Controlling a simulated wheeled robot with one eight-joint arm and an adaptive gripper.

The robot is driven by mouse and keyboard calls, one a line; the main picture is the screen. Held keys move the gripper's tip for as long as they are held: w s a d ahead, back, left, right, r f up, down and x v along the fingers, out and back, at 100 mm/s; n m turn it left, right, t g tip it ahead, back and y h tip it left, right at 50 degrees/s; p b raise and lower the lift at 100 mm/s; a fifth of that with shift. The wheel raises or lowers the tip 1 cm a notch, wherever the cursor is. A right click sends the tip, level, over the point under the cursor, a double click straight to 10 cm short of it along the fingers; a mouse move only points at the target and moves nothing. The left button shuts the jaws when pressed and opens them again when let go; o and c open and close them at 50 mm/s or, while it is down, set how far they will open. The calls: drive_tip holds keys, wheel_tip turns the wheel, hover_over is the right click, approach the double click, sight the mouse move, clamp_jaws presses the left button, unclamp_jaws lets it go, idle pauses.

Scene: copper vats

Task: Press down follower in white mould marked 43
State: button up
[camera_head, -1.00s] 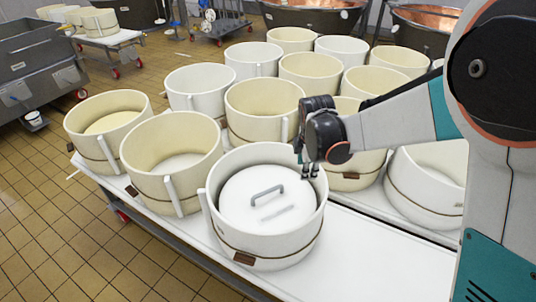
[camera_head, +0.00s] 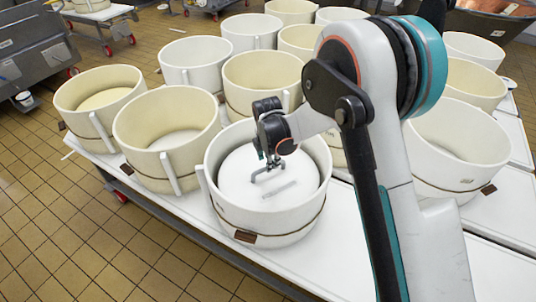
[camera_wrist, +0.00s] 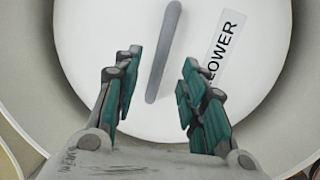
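The white mould (camera_head: 222,209) stands at the front of the white table, with a brown tag on its lower front; I cannot read a 43 on it. Inside it lies the round white follower (camera_head: 243,185), sunk below the rim. The follower has a grey bar handle and a label whose visible letters read "LOWER" in the wrist view (camera_wrist: 222,52). My gripper (camera_head: 268,172) is over the follower at its handle (camera_wrist: 165,50). In the wrist view the fingers (camera_wrist: 157,88) are apart with the handle's near end between and ahead of them. Whether they touch the follower I cannot tell.
A cream mould (camera_head: 150,135) stands close on the left, and another (camera_head: 75,92) beyond it. More moulds stand behind, and a large one (camera_head: 450,178) is at right behind my arm. Bare table (camera_head: 310,262) lies in front on the right.

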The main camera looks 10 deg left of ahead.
drive_tip(key=f, duration=0.2)
drive_tip(key=f+b, duration=0.1)
drive_tip(key=f, duration=0.1)
drive_tip(key=w+f, duration=0.1)
drive_tip(key=f, duration=0.1)
drive_tip(key=shift+b, duration=0.3)
clamp_jaws()
drive_tip(key=shift+s+f+b, duration=0.15)
drive_tip(key=shift+f+b, duration=0.4)
drive_tip(key=shift+b, duration=0.5)
idle(4.0)
drive_tip(key=shift+r, duration=0.15)
idle(0.3)
drive_tip(key=shift+c, duration=0.2)
unclamp_jaws()
